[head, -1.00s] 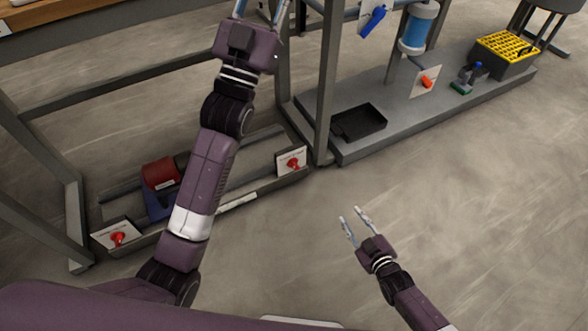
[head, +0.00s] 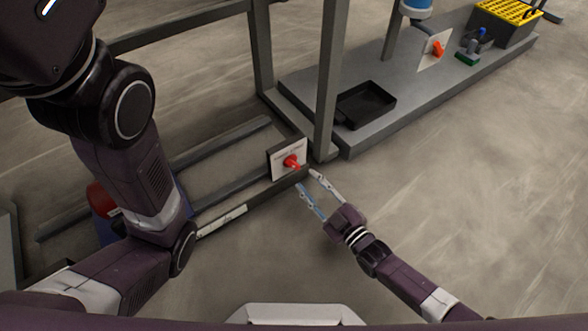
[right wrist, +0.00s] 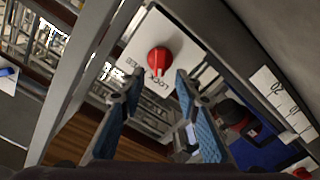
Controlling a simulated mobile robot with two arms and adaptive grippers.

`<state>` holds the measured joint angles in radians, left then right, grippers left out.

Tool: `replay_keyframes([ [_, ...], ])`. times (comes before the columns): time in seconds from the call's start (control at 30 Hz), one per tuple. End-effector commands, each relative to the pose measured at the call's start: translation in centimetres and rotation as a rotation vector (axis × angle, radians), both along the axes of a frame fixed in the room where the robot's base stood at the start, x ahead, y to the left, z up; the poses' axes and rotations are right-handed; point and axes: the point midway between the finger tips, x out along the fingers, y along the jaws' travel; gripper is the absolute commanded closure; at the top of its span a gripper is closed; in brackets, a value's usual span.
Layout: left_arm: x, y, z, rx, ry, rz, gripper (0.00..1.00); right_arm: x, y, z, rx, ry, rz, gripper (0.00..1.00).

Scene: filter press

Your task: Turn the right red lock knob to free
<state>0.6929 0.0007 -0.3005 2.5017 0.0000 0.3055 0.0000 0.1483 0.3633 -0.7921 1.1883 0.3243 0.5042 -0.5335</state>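The right red lock knob (head: 291,161) sits on a white plate (head: 279,172) at the end of the low rail. In the right wrist view the knob (right wrist: 160,61) shows ahead of the fingers, on its plate with lettering that seems to read LOCK. My right gripper (head: 308,179) is open, its fingertips close to the knob in the head view. In the right wrist view the open fingers (right wrist: 157,88) are empty and the knob lies just beyond them, between their lines; I cannot tell if they touch. My left arm is at the left; its gripper is out of view.
A grey post (head: 326,80) rises right behind the knob plate. A black tray (head: 365,104) lies on the grey platform (head: 440,92). An orange-red knob (head: 438,48) and a yellow-topped crate (head: 505,22) are farther back. The floor to the right is clear.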

Motion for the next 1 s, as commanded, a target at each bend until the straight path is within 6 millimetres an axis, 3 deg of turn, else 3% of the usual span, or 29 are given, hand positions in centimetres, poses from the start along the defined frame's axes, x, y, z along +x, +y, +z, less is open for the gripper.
replay_keyframes([
  [0.4,-0.1,0.0,-3.6,0.000,-0.001,0.001,0.70,4.9,3.6,-0.2,0.001,-0.001,0.000,0.70],
  [0.77,-0.1,-0.1,-3.7,0.001,-0.003,0.001,0.70,5.5,4.0,0.0,-0.001,0.001,0.000,0.70],
  [1.0,-0.1,-0.1,-3.7,0.001,-0.002,0.000,0.70,5.5,4.0,0.0,0.000,0.002,0.000,0.94],
])
